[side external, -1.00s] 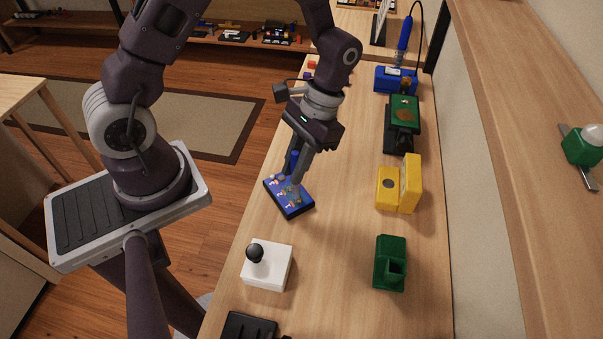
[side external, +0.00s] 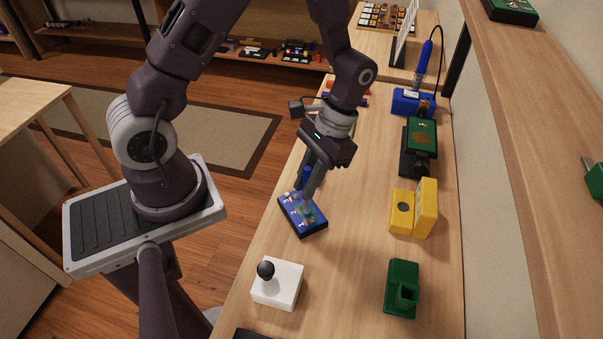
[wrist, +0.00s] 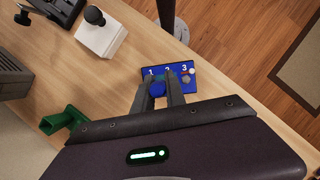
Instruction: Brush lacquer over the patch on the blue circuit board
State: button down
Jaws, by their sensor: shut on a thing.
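The blue circuit board (side external: 292,222) lies flat on the bench beneath my gripper (side external: 309,190). It also shows in the wrist view (wrist: 208,84), with white marks 1, 2 and 3 along one edge. Pale and brownish spots show on its face, but I cannot tell which is the patch. My gripper, also in the wrist view (wrist: 167,97), points down over the board, shut on a blue-handled tool (side external: 306,176). The tool's round blue top shows by the fingers in the wrist view (wrist: 158,90). Its lower end is hidden, so I cannot tell whether it touches the board.
A white box with a black knob (side external: 278,287) stands in front of the board. A green hollow block (side external: 402,293), a yellow block pair (side external: 402,226), a green board on a black stand (side external: 422,136) and a blue soldering station (side external: 412,101) line the right. Bench between is clear.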

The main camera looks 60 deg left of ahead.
jog(key=shift+d, duration=2.25)
notch_tip(320, 180, up, 6)
notch_tip(320, 180, up, 3)
jog(key=shift+r, duration=0.1)
